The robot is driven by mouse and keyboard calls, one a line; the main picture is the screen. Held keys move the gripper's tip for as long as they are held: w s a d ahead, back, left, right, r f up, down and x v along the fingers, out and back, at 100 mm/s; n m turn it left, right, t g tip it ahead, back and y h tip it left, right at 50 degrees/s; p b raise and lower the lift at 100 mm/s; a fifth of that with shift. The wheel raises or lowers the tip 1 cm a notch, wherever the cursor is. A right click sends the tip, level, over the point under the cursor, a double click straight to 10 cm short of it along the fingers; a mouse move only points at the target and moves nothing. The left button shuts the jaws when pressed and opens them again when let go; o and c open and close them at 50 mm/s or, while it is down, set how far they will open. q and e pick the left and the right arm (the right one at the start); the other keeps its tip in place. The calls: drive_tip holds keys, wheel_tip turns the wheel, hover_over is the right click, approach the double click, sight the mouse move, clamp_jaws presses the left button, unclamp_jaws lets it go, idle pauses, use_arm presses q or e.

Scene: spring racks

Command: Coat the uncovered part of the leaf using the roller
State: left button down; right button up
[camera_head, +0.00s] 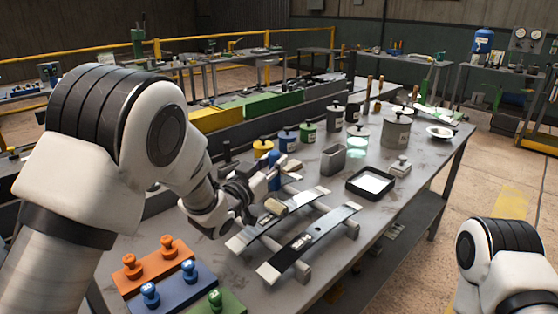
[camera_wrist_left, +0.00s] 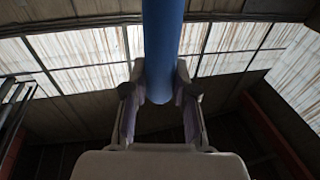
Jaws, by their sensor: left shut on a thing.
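My left gripper (camera_head: 262,187) is shut on the blue handle of the roller (camera_head: 275,206); the blue handle (camera_wrist_left: 162,50) fills the upper middle of the left wrist view. The roller's beige sleeve hangs just below the gripper, over or at the near leaf spring; I cannot tell if it touches. One leaf (camera_head: 252,236) is grey with pale ends and lies under the roller, partly hidden. A second leaf (camera_head: 288,258) beside it to the right is mostly dark, with a lighter patch near its middle. My right gripper is out of view.
A black tray with a white inside (camera_head: 352,183) lies behind the leaves. A grey open box (camera_head: 333,159), several lidded pots, and a large grey pot (camera_head: 396,131) stand farther back. Orange (camera_head: 150,265) and blue (camera_head: 172,287) knobbed blocks sit at the front left. The table's right edge is near.

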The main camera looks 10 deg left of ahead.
use_arm(q)
drive_tip(key=shift+s+a+f, duration=0.1)
drive_tip(key=shift+s+a, duration=0.25)
drive_tip(key=shift+s, duration=0.15)
drive_tip(key=w+a+b+v, duration=0.1)
drive_tip(key=a+b+v, duration=0.1)
drive_tip(key=v, duration=0.9)
drive_tip(key=shift+s+a+f+b, duration=0.25)
drive_tip(key=shift+a+b, duration=0.1)
drive_tip(key=shift+b, duration=0.45)
